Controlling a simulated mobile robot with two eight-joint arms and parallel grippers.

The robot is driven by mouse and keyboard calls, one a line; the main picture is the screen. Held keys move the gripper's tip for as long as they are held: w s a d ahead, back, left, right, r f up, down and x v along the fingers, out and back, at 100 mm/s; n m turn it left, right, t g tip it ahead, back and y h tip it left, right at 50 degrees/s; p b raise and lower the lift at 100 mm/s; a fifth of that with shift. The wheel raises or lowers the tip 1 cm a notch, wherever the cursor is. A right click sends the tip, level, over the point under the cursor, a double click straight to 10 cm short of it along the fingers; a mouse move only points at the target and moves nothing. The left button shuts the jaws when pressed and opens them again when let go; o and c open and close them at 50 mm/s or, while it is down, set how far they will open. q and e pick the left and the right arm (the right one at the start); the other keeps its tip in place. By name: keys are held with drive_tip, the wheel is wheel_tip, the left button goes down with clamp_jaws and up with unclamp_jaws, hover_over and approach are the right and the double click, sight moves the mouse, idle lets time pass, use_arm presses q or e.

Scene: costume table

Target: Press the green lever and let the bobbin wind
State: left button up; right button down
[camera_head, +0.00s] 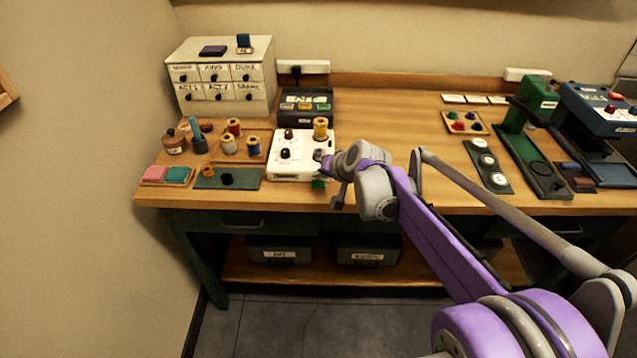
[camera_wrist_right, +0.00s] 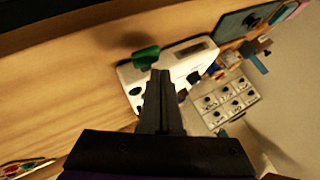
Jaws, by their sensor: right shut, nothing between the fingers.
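The white bobbin winder (camera_head: 302,160) stands near the table's front edge, with dark knobs and a yellow spool (camera_head: 320,127) on top. The green lever (camera_head: 318,183) sticks out at the winder's front right corner. In the right wrist view the green lever (camera_wrist_right: 146,56) lies just beyond my fingertips, beside the white winder body (camera_wrist_right: 185,62). My right gripper (camera_head: 326,163) is shut and empty, close to the lever and the winder's right side. Its shut fingers also show in the wrist view (camera_wrist_right: 158,75). I cannot tell if they touch the lever. My left gripper is out of view.
Loose spools (camera_head: 229,144) and a dark green mat (camera_head: 228,179) lie left of the winder. A dark box (camera_head: 305,106) and a drawer cabinet (camera_head: 222,75) stand behind. The table to the right of the winder is bare up to the button strip (camera_head: 487,166).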

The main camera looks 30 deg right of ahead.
sight(320, 186)
drive_tip(key=shift+f, duration=0.1)
idle(0.7)
drive_tip(key=shift+f, duration=0.35)
drive_tip(key=shift+f+b, duration=0.75)
drive_tip(key=shift+f, duration=0.2)
idle(0.9)
drive_tip(key=shift+r, duration=0.1)
drive_tip(key=shift+r+p, duration=1.1)
drive_tip(key=shift+r, duration=0.2)
drive_tip(key=shift+r+p, duration=1.85)
drive_tip(key=shift+r, duration=0.7)
